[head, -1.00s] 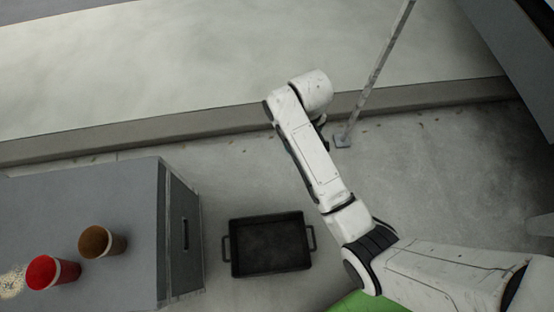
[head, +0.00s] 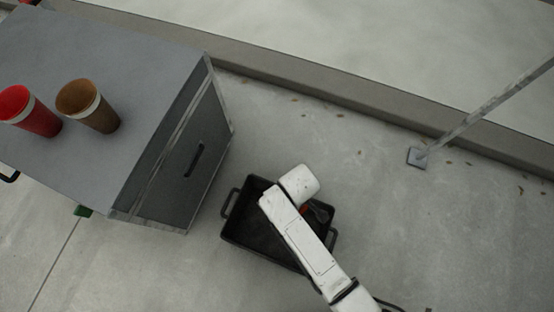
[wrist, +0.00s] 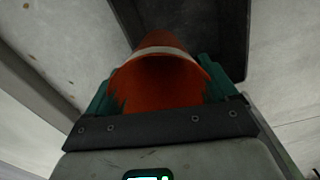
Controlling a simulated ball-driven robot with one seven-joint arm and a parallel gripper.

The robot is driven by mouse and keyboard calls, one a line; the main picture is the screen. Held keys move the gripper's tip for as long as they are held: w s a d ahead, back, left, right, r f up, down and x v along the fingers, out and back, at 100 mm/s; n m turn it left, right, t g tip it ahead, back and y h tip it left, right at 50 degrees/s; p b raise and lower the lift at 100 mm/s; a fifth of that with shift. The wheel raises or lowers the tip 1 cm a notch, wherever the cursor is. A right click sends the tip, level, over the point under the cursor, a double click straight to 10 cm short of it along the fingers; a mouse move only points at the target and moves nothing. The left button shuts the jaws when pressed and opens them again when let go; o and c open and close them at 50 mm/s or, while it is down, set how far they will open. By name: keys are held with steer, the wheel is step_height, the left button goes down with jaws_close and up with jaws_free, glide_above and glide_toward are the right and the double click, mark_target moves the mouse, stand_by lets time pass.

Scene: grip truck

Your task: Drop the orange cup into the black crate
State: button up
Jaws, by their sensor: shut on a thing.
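The orange cup (wrist: 158,84) is between the teal fingers of my gripper (wrist: 155,88) in the wrist view, its open mouth facing the camera and a white band around it. My gripper is shut on it. In the head view my gripper (head: 314,212) is over the right part of the black crate (head: 240,232), largely hidden by my arm, and only a sliver of orange shows there. The crate lies on the floor with a handle at each end. Its dark inside (wrist: 232,40) is behind the cup in the wrist view. The height above it is unclear.
A grey cabinet (head: 130,60) stands left of the crate. A red cup (head: 35,115) and a brown cup (head: 92,108) stand on its top. A pole with a square foot (head: 418,157) stands at the right. The floor around the crate is otherwise mostly clear.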

steer(key=s+a+f+n+b, duration=0.1)
steer(key=s+f+b, duration=0.1)
steer(key=f+b, duration=0.3)
steer(key=s+a+f+n+b, duration=0.1)
steer(key=s+f+b, duration=0.1)
steer(key=f+b, duration=0.3)
step_height(320, 180, down, 4)
steer(key=shift+a+f, duration=0.1)
steer(key=shift+a, duration=0.25)
steer(key=o, duration=0.8)
step_height(320, 180, up, 11)
steer(key=p, duration=0.5)
steer(key=shift+p, duration=0.3)
